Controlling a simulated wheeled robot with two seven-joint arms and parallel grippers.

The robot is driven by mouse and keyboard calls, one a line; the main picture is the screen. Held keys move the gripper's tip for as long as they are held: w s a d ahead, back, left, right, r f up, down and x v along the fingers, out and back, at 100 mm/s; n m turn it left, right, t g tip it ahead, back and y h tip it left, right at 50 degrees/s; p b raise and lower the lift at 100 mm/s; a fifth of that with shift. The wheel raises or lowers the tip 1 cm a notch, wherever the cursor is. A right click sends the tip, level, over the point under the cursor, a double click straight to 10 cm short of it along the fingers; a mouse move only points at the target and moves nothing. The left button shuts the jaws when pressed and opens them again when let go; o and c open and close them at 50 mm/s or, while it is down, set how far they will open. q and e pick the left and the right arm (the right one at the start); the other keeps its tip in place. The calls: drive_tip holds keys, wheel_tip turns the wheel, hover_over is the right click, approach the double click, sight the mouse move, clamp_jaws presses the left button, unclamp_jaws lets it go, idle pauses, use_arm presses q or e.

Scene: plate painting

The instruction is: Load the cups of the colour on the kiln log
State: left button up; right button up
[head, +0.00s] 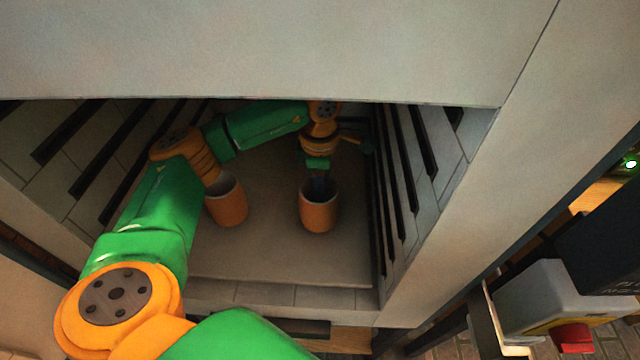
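Two orange-brown cups stand upright on the kiln shelf (270,262) inside the open kiln. One cup (226,203) is on the left, partly covered by my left arm. The other cup (319,212) is to its right, nearer the right wall. My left gripper (319,182) points down at the mouth of the right cup, with its dark fingertips at or inside the rim. I cannot tell whether the fingers are shut on the cup wall or apart. My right gripper is out of view. No readable kiln log shows.
The kiln's front edge (250,60) hangs low above the opening. Slotted side walls (405,200) flank the shelf closely. A grey box with a red button (572,338) is outside at the lower right. The shelf's front is bare.

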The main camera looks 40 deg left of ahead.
use_arm(q)
wheel_tip(320, 180, up, 8)
drive_tip(key=shift+s+d, duration=0.15)
drive_tip(key=shift+f, duration=0.15)
idle(0.3)
